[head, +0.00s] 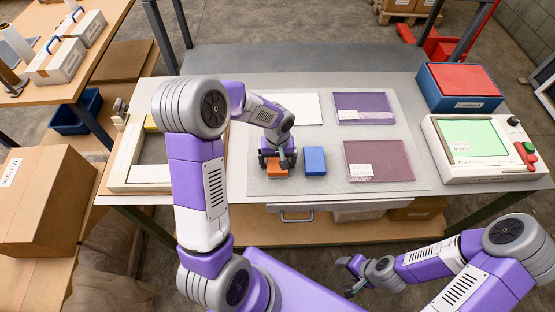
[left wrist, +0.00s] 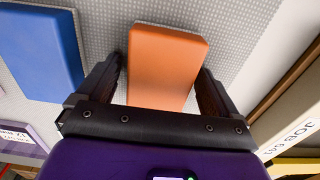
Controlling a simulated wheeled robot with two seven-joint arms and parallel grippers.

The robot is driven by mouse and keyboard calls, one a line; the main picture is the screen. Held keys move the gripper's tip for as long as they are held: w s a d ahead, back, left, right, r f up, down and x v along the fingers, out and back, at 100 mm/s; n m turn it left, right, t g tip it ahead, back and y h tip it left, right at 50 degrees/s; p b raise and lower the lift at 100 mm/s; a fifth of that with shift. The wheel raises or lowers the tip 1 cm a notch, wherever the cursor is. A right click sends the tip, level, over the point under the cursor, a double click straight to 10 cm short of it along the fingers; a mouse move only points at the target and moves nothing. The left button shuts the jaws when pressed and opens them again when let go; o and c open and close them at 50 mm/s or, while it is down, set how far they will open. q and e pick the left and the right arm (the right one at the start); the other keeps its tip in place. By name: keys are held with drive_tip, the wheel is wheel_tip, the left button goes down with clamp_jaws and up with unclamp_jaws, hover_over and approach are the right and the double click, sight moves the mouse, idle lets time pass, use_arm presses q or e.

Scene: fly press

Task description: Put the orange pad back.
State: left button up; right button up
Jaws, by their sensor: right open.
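The orange pad (head: 277,171) lies on the grey mat (head: 236,180), to the left of the blue pad (head: 315,161). My left gripper (head: 277,158) is low over the orange pad and hides part of it. In the left wrist view the orange pad (left wrist: 166,62) lies between the two fingers of my left gripper (left wrist: 162,75). The fingers stand open beside it, with a narrow gap visible on the left side. The blue pad (left wrist: 42,45) shows at the upper left there. My right gripper (head: 352,275) is open and empty, in front of the table.
A blue box with a red top (head: 460,88) and a device with a green screen (head: 475,140) stand at the right. A pale frame (head: 140,178) is at the left, partly behind my left arm.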

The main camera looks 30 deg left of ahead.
sight(277, 160)
use_arm(q)
drive_tip(key=shift+o, duration=0.3)
drive_tip(key=shift+r, duration=0.1)
drive_tip(key=shift+r, duration=0.15)
wheel_tip(277, 160, up, 12)
drive_tip(key=p, duration=0.2)
drive_tip(key=shift+p, duration=0.3)
